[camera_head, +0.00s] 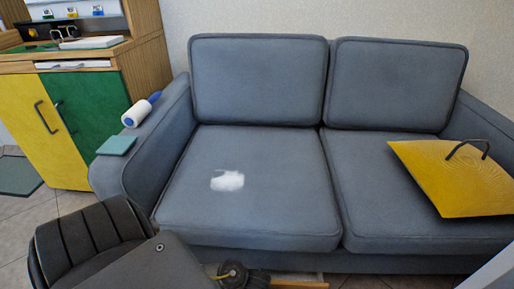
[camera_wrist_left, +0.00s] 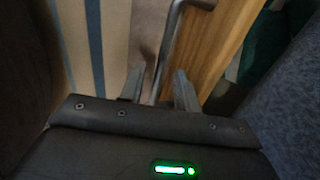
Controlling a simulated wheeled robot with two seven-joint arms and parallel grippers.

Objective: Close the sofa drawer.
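The grey two-seat sofa (camera_head: 245,238) fills the middle of the head view. A strip of light wood (camera_head: 300,284) shows under its front edge at the bottom of the picture; it looks like part of the drawer, and the rest is cut off. My left arm reaches in from the lower left towards it. In the left wrist view my left gripper (camera_wrist_left: 160,85) has its two fingers apart. A grey metal bar handle (camera_wrist_left: 170,45) runs between them, beside a wooden panel (camera_wrist_left: 215,40). I cannot tell whether the fingers touch the bar. My right gripper is not in view.
A yellow board with a dark handle (camera_head: 460,175) lies on the right seat. A white patch (camera_head: 227,180) is on the left seat. A lint roller (camera_head: 140,110) and green square (camera_head: 117,145) rest on the left armrest. A yellow and green cabinet (camera_head: 90,120) stands left.

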